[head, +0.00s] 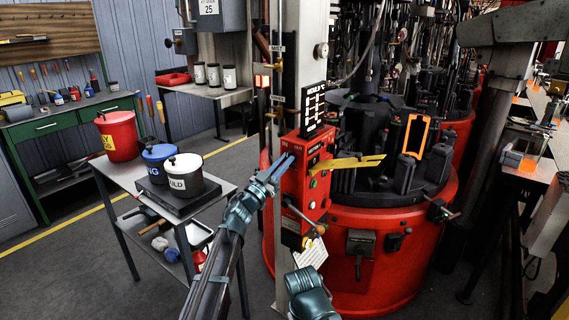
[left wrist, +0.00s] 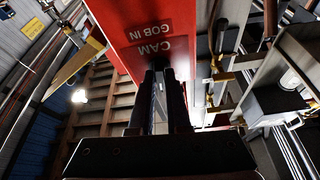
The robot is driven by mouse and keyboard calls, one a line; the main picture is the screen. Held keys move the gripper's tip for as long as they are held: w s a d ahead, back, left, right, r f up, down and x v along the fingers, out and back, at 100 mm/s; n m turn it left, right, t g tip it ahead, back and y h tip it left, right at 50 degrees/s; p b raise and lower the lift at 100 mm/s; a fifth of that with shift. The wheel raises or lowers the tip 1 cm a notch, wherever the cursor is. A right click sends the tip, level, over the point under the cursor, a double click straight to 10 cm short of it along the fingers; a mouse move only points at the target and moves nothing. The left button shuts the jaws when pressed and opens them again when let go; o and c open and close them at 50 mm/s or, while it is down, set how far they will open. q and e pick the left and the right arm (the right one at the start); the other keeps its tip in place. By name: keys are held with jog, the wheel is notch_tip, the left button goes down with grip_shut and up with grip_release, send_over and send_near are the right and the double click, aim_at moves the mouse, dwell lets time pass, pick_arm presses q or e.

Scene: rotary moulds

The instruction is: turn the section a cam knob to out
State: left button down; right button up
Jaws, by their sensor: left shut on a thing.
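The red control box (head: 319,178) stands on a post in front of the red machine. My left gripper (head: 284,163) reaches up to the box's left side, its fingertips against or very near that face. In the left wrist view the fingers (left wrist: 165,78) point at the red face just by an upside-down label (left wrist: 152,38) reading CAM and GOB IN. The fingers are closed with a narrow gap, shut on the cam knob, which is mostly hidden between and behind them. I cannot read which way the knob points.
A yellow bar (head: 350,162) sticks out right of the box, and a mould temperature display (head: 313,108) stands on top. A paper tag (head: 312,254) hangs below. A grey cart (head: 127,172) with buckets and pots stands to the left; floor between cart and machine is narrow.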

pick_arm(q)
jog(key=shift+w+a+r+m+g+h+p, duration=0.15)
jog(key=shift+m+g+h+p, duration=0.45)
jog(key=shift+m, duration=1.1)
jog(key=shift+w+m+g+h+p, duration=0.3)
jog(key=shift+m+g, duration=0.55)
jog(key=shift+m, duration=0.85)
jog(key=shift+a+r+m+g+h+p, duration=0.1)
jog(key=shift+m+g+h+p, duration=0.4)
jog(key=shift+m, duration=1.2)
jog(key=shift+g, duration=0.25)
jog(key=c, duration=0.9)
grip_release()
jog(key=shift+s+m, duration=0.1)
jog(key=shift+m, duration=0.2)
jog(key=shift+d, duration=0.1)
jog(key=shift+s+f, duration=0.1)
jog(key=shift+f, duration=0.05)
jog(key=shift+d, duration=0.1)
